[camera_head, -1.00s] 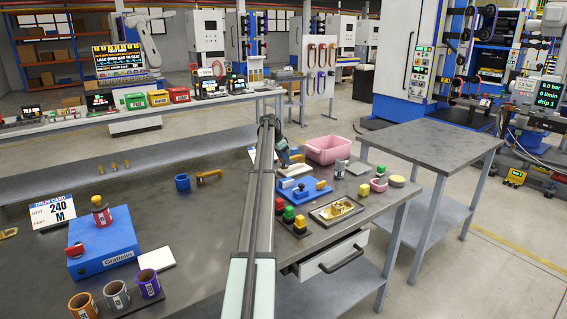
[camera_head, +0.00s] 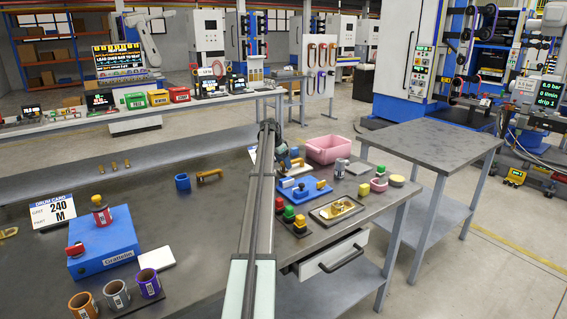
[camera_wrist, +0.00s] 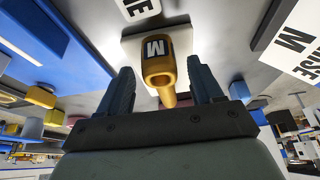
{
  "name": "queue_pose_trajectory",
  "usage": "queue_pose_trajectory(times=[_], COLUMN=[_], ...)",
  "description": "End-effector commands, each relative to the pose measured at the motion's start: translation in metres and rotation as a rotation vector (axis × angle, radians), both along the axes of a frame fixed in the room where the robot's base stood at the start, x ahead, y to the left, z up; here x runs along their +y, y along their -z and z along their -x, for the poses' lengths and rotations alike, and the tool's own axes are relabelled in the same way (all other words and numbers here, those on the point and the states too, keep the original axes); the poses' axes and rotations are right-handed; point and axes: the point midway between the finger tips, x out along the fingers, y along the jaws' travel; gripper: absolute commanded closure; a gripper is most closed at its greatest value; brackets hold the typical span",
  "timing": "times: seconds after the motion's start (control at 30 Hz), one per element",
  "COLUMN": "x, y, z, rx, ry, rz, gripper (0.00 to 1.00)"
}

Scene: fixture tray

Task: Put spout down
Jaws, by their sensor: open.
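The spout (camera_wrist: 161,72) is a golden-brown piece with a black M label, seen close in the wrist view. It rests against a pale square plate (camera_wrist: 185,40) and its narrow end points toward my gripper. My gripper (camera_wrist: 160,64) is open, with one dark finger on each side of the spout and a visible gap at both sides.
A card marked M (camera_wrist: 290,45) stands close by in the wrist view. The bench left of the arm has bare room.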

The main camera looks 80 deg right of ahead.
Motion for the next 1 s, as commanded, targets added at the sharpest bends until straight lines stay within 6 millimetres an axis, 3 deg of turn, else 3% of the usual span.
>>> queue_pose_trajectory(times=[0.27, 0.7, 1.0], x=[0.002, 0.023, 0.031], y=[-0.012, -0.083, -0.111], z=[-0.003, -0.024, -0.033], rx=[0.000, 0.000, 0.001], ry=[0.000, 0.000, 0.000], rz=[0.001, 0.001, 0.001], gripper=[0.35, 0.35, 0.35])
